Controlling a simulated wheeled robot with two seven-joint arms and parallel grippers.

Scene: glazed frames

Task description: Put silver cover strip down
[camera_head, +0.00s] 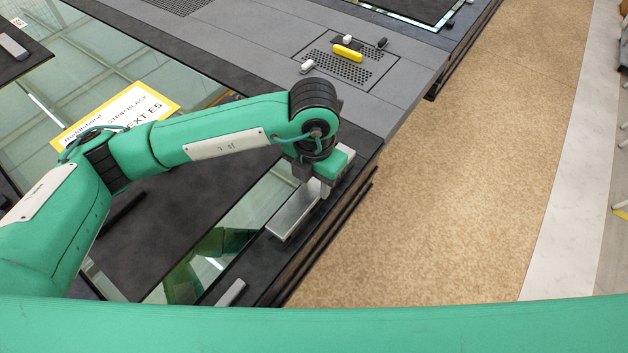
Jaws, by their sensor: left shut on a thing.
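The silver cover strip (291,212) is a flat, pale metallic bar at the dark edge of the bench, in the middle of the head view. My left gripper (318,187) points down over its far end and is shut on it. The gripper's body hides part of that end. I cannot tell whether the strip touches the surface below it. My right gripper is out of view.
A yellow piece (347,53) and small white and black pieces lie by a perforated grey panel (335,72) at the back. A yellow-edged sign (118,112) lies at left. A small grey bar (231,292) lies nearer. The carpeted floor (460,180) at right is clear.

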